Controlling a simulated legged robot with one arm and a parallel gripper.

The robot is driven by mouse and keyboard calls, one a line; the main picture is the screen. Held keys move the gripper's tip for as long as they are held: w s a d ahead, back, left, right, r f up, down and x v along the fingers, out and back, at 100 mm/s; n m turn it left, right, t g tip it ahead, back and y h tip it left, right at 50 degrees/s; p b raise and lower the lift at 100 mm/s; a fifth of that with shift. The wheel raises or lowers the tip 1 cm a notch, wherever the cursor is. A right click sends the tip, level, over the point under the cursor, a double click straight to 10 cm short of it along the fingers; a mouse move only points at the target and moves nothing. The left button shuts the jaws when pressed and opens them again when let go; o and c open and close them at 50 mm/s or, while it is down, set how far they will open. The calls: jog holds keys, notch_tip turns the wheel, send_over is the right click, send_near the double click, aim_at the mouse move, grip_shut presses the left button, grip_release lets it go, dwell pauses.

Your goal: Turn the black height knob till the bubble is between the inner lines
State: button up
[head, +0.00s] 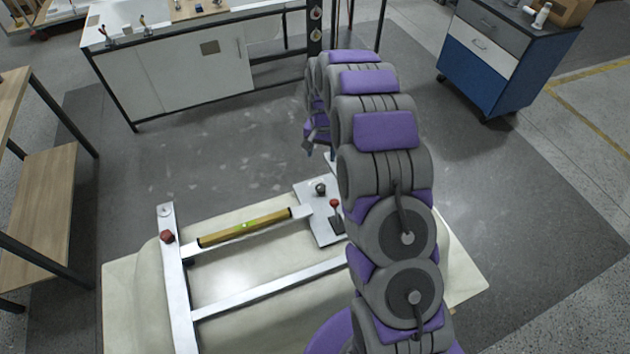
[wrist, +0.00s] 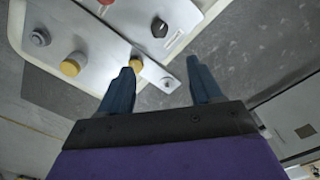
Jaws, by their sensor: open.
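The black height knob (head: 320,188) stands on a metal plate at the right end of the frame over the tub shell. It also shows at the top of the wrist view (wrist: 160,28). The yellow level (head: 222,233) lies along the frame's upper bar, with a small green vial (head: 244,225); the bubble and its lines are too small to read. My gripper (wrist: 162,70) is open and empty, its two dark blue fingers apart. The black knob is beyond the fingertips, not between them. In the head view my arm partly hides the gripper.
A red knob (head: 166,236) is on the frame's left bar. The wrist view shows a yellow knob (wrist: 72,65) and a grey knob (wrist: 40,37). A blue cabinet (head: 490,65) stands at the back right.

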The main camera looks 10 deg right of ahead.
aim_at(321, 187)
notch_tip(321, 187, down, 17)
jog(key=shift+f+b, duration=0.2)
jog(key=shift+b, duration=0.4)
jog(key=c, duration=1)
jog(key=shift+n, duration=1.3)
jog(key=shift+c, duration=0.2)
jog(key=shift+r+n, duration=0.1)
jog(key=shift+n, duration=0.2)
jog(key=o, duration=1)
jog(key=shift+o, duration=0.2)
notch_tip(321, 187, up, 17)
jog(key=shift+p, duration=0.35)
